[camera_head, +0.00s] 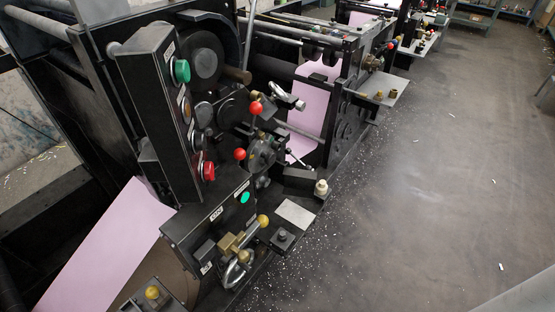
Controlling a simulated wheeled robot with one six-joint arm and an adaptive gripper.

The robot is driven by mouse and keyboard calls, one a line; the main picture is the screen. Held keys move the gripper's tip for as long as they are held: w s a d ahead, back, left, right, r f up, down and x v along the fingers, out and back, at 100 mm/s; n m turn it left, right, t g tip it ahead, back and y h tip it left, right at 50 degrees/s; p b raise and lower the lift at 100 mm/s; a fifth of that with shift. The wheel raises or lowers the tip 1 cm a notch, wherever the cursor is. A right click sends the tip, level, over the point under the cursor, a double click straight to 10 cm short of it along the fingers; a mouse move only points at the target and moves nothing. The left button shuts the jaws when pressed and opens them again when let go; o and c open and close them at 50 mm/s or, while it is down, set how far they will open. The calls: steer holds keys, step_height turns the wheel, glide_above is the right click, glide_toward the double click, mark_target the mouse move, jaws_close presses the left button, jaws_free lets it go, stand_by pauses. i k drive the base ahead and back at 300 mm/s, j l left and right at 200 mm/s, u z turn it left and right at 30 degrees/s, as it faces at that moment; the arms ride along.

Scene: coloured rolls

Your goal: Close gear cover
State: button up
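A black printing machine fills the left and middle of the head view. Large dark round gears or wheels (205,62) show on its near side, beside the slanted control box (160,110) with green and red buttons. I cannot tell which part is the gear cover, or whether it is open or shut. A dark side plate with round shapes (347,128) stands on the unit farther back. My gripper is not in view.
Red-knobbed levers (256,108), a handwheel (238,270) and a yellow-knobbed lever (262,221) stick out from the machine. Pink web (110,245) runs through it. The grey floor (430,190) to the right is open, with scattered white scraps. Benches (475,18) stand far back.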

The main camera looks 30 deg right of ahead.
mark_target(300, 183)
steer(key=l+u, duration=0.1)
steer(key=u, duration=0.25)
steer(key=l+u, duration=0.1)
steer(key=u, duration=0.25)
steer(key=l+u, duration=0.1)
steer(key=u, duration=0.25)
steer(key=k+l+u, duration=0.1)
steer(key=l+u, duration=0.3)
steer(key=k+l+u, duration=0.15)
steer(key=l+u, duration=0.3)
steer(key=k+l+u, duration=0.15)
steer(key=u, duration=0.25)
steer(key=k+l+u, duration=0.25)
steer(key=u, duration=0.2)
steer(key=k+l+u, duration=0.55)
steer(key=k+u, duration=0.65)
steer(key=k+l+z, duration=0.5)
steer(key=k, duration=0.35)
steer(key=k+l+z, duration=0.5)
steer(key=k+l, duration=0.25)
steer(key=k+l+z, duration=0.2)
steer(key=l, duration=0.35)
steer(key=k+l+z, duration=0.1)
steer(key=k+l, duration=0.15)
